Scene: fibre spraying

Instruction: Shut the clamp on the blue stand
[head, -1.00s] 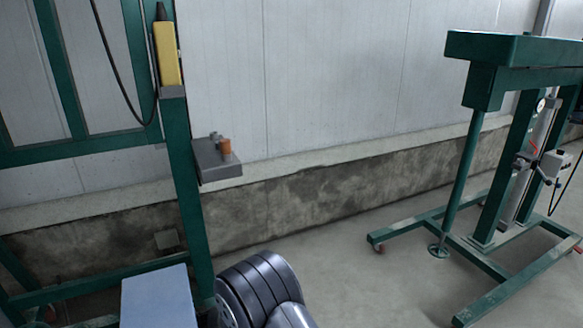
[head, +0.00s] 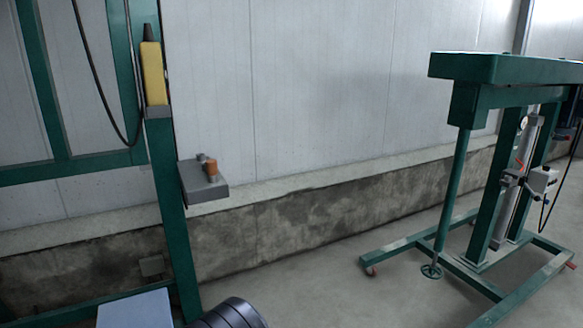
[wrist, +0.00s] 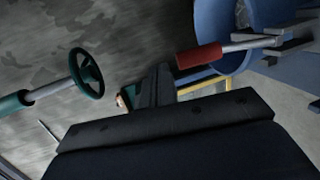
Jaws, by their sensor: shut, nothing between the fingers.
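In the wrist view, a clamp lever with a red grip (wrist: 200,55) and a grey metal shaft (wrist: 250,44) sticks out from the upper right. It lies in front of the blue stand (wrist: 225,20), a curved blue body at the top right. The clamp's jaw end is partly cut off at the right edge, and I cannot tell whether it is shut. My gripper (wrist: 156,82) is shut and empty, with its dark fingers just left of and below the red grip, apart from it in the picture. The head view shows neither my gripper nor the blue stand.
A green handwheel (wrist: 87,72) is at the left in the wrist view. In the head view, a green wheeled frame (head: 490,70) stands at the right, and a green post (head: 168,190) with a yellow box (head: 153,75) at the left.

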